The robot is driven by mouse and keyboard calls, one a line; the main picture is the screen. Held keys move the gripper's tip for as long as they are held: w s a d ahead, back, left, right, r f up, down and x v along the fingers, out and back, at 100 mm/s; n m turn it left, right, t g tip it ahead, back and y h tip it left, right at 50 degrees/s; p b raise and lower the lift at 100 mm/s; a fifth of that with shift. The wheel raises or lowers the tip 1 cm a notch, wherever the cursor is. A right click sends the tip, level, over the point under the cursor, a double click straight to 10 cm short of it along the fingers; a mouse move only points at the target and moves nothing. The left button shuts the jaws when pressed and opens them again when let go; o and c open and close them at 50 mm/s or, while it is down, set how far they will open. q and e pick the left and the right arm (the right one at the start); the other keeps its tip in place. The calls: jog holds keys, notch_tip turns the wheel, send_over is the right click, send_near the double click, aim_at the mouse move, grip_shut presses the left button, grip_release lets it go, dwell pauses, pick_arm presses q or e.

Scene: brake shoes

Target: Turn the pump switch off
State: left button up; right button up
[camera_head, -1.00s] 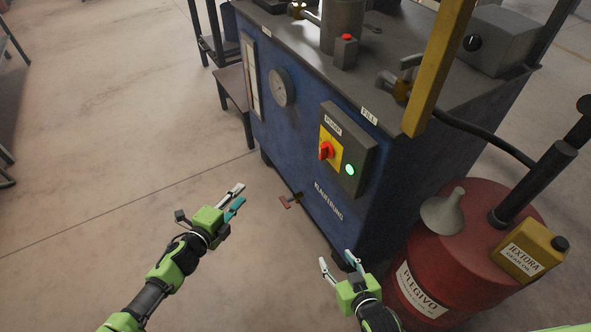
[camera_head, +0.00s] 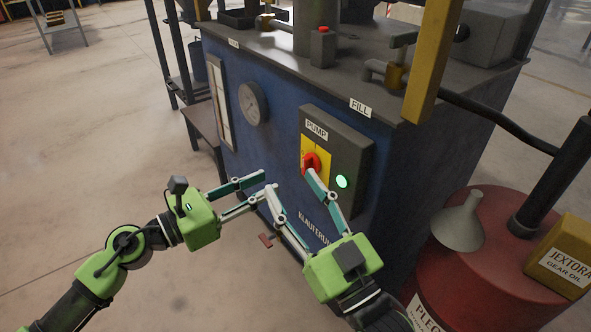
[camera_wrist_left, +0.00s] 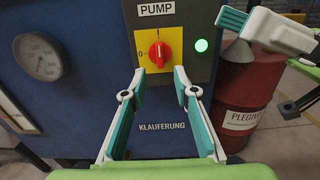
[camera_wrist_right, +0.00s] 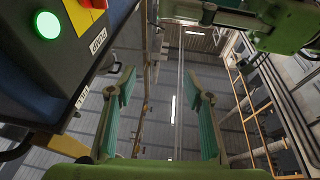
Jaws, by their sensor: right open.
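The pump switch (camera_head: 312,161) is a red rotary knob on a yellow plate, on a dark grey box labelled PUMP. In the left wrist view the knob (camera_wrist_left: 159,53) stands upright, with a 0 mark to its left. A green lamp (camera_head: 342,181) beside it is lit. My left gripper (camera_head: 270,180) is open and empty, left of the switch box and apart from the knob; its fingers point toward the knob. My right gripper (camera_head: 289,179) is open and empty, in front of the box. Its upper fingertip overlaps the knob's lower edge in the head view; contact cannot be told.
The blue machine (camera_head: 275,165) carries a gauge (camera_head: 253,103) and a FILL valve (camera_head: 397,72). A yellow post (camera_head: 432,60) rises at the right. A red drum (camera_head: 470,265) with a funnel (camera_head: 460,222) and a yellow oil can (camera_head: 560,255) stands right.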

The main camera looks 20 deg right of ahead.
aim_at(303, 166)
pick_arm(q)
jog(key=x, duration=0.9)
jog(key=shift+f+b, duration=0.1)
jog(key=shift+b, duration=0.25)
jog(key=shift+w+d, duration=0.2)
jog(key=shift+d, duration=0.15)
pick_arm(e)
jog(key=r, duration=0.1)
jog(key=s+r+t, duration=0.1)
jog(key=r+y, duration=0.1)
jog(key=shift+s+r+t, duration=0.2)
jog(key=shift+s+t, duration=0.05)
jog(key=shift+t, duration=0.15)
pick_arm(q)
jog(key=shift+c, duration=0.4)
grip_shut()
